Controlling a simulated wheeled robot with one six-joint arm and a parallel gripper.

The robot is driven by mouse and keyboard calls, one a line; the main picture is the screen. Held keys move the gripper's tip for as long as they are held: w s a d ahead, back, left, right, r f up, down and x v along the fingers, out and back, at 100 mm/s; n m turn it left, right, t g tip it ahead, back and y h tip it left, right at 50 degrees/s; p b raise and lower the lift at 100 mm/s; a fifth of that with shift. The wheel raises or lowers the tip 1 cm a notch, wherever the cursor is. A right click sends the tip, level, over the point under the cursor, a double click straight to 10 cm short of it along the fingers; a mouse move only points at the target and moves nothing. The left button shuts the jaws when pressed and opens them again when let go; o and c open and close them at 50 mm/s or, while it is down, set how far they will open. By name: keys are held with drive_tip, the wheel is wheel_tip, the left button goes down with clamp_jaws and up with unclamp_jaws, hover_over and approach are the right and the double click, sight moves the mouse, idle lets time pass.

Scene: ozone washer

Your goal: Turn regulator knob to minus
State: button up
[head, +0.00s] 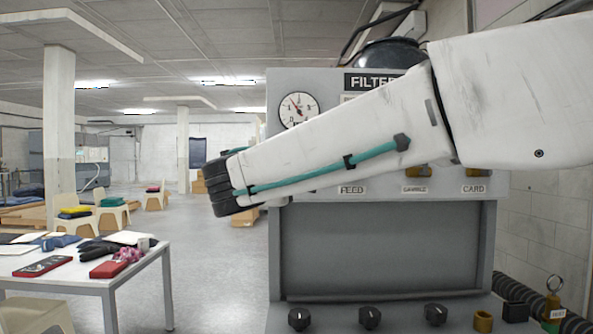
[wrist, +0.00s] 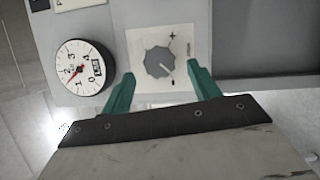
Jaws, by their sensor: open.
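The regulator knob (wrist: 159,62) is a grey, lobed dial on a white plate (wrist: 140,40) in the wrist view. A plus sign is printed at the plate's upper right and a small dark mark at its lower right. A pale line on the knob points to the lower right. My gripper (wrist: 160,70) is open, with one green finger on each side of the knob's lower part; I cannot tell whether they touch it. In the head view the knob is hidden behind my arm, and the gripper's fingers do not show.
A round gauge (wrist: 85,68) with a red needle sits left of the plate. The grey machine panel (head: 380,240) has several black knobs (head: 369,317) along its lower ledge. A white table (head: 80,280) with tools stands at left, with open floor between.

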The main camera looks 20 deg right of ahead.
drive_tip(key=v, duration=0.3)
idle(0.4)
drive_tip(key=s+d+f+m+g+y, duration=0.2)
drive_tip(key=s+d+f+g, duration=0.25)
drive_tip(key=s+f, duration=0.4)
drive_tip(key=s+d+f+m+g+y, duration=0.25)
drive_tip(key=s+f+g, duration=0.25)
drive_tip(key=f, duration=0.6)
drive_tip(key=s+f+m+g+y, duration=0.1)
drive_tip(key=s+f+m+y, duration=0.1)
drive_tip(key=s, duration=0.4)
drive_tip(key=s+d+f+m+g+y, duration=0.1)
drive_tip(key=s+f+m+y, duration=0.1)
drive_tip(key=s, duration=0.4)
drive_tip(key=s+f+m+g+y, duration=0.1)
drive_tip(key=s+f+m+y, duration=0.1)
drive_tip(key=s+f, duration=0.3)
drive_tip(key=shift+s+d+f+m+y, duration=0.2)
drive_tip(key=shift+s+f+m+y, duration=0.15)
drive_tip(key=shift+s+y, duration=0.55)
